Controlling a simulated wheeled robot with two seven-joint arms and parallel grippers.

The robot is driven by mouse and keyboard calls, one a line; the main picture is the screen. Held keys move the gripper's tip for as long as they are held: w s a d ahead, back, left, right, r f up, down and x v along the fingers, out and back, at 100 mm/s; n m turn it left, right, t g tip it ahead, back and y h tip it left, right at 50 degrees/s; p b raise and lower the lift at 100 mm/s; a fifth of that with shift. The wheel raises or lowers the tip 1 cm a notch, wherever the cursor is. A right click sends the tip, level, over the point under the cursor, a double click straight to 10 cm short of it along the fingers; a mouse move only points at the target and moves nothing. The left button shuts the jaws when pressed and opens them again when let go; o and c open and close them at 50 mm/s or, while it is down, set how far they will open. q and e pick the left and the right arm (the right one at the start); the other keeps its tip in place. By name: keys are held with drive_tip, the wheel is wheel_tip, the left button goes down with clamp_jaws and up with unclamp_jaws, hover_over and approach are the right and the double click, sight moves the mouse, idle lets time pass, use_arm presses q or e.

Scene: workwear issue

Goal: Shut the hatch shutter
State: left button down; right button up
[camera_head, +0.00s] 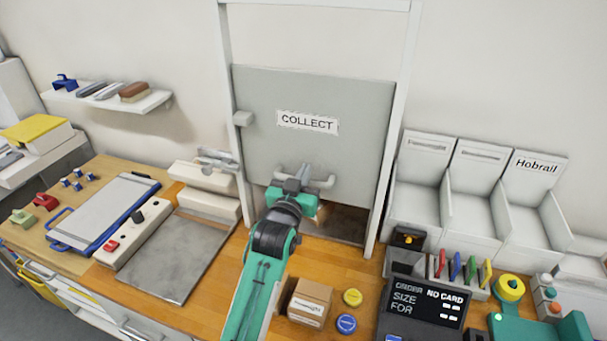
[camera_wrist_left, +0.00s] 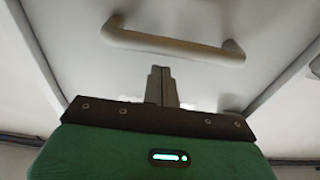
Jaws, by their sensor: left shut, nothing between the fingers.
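The hatch shutter (camera_head: 285,91) is a grey panel marked COLLECT, set between white upright rails. It is partly down, with a dark gap (camera_head: 345,222) below its lower edge. Its bar handle (camera_head: 326,183) is near the bottom of the panel. My left gripper (camera_head: 301,175) is at the handle, in front of the shutter, with its fingers shut and empty. In the left wrist view the shut fingertips (camera_wrist_left: 161,72) lie just below the handle (camera_wrist_left: 175,42) in the picture. I cannot tell whether they touch it. My right gripper is not in view.
A small cardboard box (camera_head: 309,302), a yellow disc (camera_head: 352,297) and a blue disc (camera_head: 346,324) sit on the counter beside my left arm. A grey mat (camera_head: 177,258) lies left. An order display (camera_head: 428,302) and white bins (camera_head: 473,180) stand right.

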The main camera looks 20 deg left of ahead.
use_arm(q)
drive_tip(key=shift+s+f, duration=0.25)
drive_tip(key=shift+f, duration=0.6)
wheel_tip(320, 180, down, 10)
drive_tip(key=b, duration=0.5)
drive_tip(key=shift+r, duration=0.35)
